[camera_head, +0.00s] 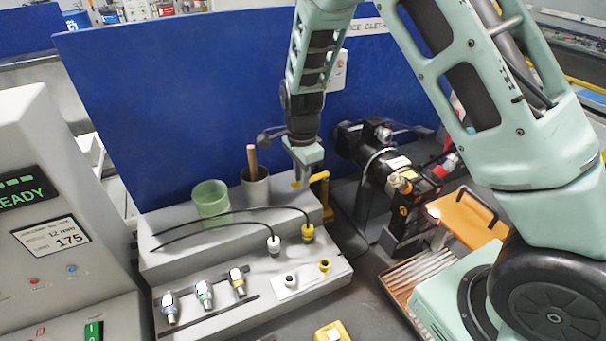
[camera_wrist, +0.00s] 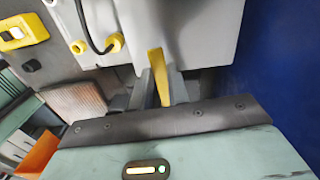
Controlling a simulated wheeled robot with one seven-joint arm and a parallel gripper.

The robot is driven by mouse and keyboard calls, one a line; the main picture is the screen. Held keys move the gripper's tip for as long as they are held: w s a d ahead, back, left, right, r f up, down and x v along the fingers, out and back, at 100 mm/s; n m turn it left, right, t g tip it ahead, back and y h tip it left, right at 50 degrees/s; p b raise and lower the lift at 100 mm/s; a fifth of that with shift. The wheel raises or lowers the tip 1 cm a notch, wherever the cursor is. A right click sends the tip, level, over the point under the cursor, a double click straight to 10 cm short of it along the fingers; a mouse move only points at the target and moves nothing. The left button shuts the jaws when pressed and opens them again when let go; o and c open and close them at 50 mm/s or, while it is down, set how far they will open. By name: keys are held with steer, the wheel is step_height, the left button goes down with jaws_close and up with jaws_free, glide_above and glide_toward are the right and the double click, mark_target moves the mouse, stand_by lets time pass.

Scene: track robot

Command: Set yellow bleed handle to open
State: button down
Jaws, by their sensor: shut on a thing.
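The yellow bleed handle (camera_head: 324,190) stands at the right end of the grey stepped block. My gripper (camera_head: 306,180) points down at the handle's upper part from the left. In the wrist view the yellow handle (camera_wrist: 157,68) lies between the fingers of my gripper (camera_wrist: 157,90), which are shut on it. The fingers hide part of the handle. Its base and any open or closed marking cannot be made out.
The stepped block (camera_head: 160,262) carries a green cup (camera_head: 210,200), a grey cup with a wooden stick (camera_head: 256,188), two black cables with white and yellow plugs, and several metal fittings. A blue panel (camera_head: 180,110) stands behind. Black machinery (camera_head: 375,165) stands close on the right.

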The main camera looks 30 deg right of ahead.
steer(key=shift+r, duration=0.1)
steer(key=c, duration=1.3)
jaws_free()
steer(key=shift+c, duration=0.2)
step_height(320, 180, up, 17)
steer(key=b, duration=0.3)
steer(key=shift+r, duration=0.15)
